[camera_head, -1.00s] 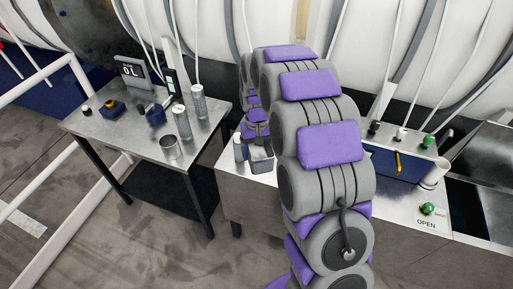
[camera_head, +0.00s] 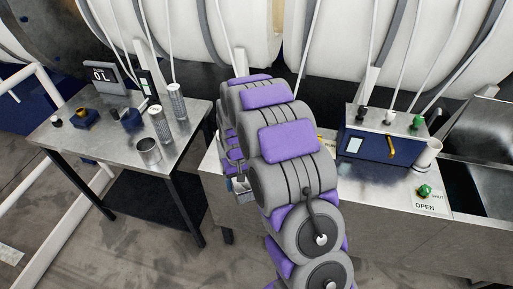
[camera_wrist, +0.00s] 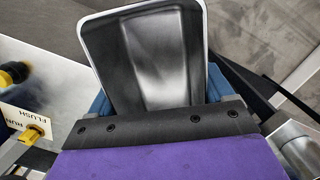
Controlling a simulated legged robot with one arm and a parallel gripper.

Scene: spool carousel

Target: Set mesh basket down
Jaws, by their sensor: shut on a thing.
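My gripper (camera_wrist: 160,105) fills the middle of the wrist view, with its dark jaw up against a black bar and purple pad. It is shut on the mesh basket, but the jaw hides the basket there. In the head view my arm's padded links cover most of the gripper. A small grey shape (camera_head: 243,191) shows at the arm's left edge, over the left end of the steel bench (camera_head: 215,190). I cannot tell whether it is the basket, or whether it touches the bench.
A side table (camera_head: 85,140) at left holds two mesh cylinders (camera_head: 157,122) (camera_head: 177,101), a metal cup (camera_head: 148,151) and a scale (camera_head: 101,75). A blue control box (camera_head: 370,150) with a yellow handle and a green knob (camera_head: 424,191) are on the bench's right part. A sink (camera_head: 485,140) is far right.

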